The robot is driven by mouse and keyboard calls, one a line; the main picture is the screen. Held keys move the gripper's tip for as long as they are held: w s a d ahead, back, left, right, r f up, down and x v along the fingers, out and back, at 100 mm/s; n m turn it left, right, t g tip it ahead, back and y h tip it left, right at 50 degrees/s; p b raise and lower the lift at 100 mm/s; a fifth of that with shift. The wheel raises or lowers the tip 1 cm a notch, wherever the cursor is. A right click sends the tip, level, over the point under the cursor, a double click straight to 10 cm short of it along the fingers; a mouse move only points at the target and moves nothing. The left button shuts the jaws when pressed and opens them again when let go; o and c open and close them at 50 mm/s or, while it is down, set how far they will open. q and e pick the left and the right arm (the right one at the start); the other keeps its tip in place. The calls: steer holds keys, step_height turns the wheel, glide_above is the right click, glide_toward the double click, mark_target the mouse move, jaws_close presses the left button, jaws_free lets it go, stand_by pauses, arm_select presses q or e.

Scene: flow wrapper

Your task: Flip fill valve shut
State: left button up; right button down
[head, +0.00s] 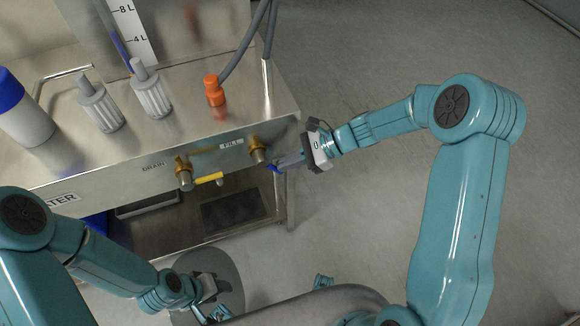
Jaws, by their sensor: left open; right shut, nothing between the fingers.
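The fill valve (258,152) is a brass fitting under the FILL label on the steel cabinet's front. Its blue handle (274,168) points down and to the right, partly hidden by my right gripper. My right gripper (281,163) comes in from the right, shut and empty, with its fingertips right at the blue handle; I cannot tell whether they touch it. My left gripper (218,314) is open and low at the bottom of the view, well away from the valve.
The drain valve (184,174), with a yellow handle (209,178), sits left of the fill valve. An orange-capped fitting (214,91), two grey-white ribbed knobs (150,92) and a blue-capped bottle (24,115) stand on the cabinet top (190,125). The floor (350,220) at right is clear.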

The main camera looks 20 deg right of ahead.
steer(key=f+y+b, duration=0.1)
steer(key=a+y+b, duration=0.1)
steer(key=y, duration=0.1)
steer(key=a+f+m+y+b, duration=0.1)
steer(key=y+b, duration=0.1)
steer(key=shift+f, duration=0.35)
arm_select(q)
step_height(320, 180, down, 5)
steer(key=shift+f, duration=0.15)
arm_select(e)
steer(key=shift+a, duration=0.25)
steer(key=shift+s+a+f, duration=0.15)
steer(key=shift+a+f, duration=0.05)
steer(key=shift+f, duration=0.05)
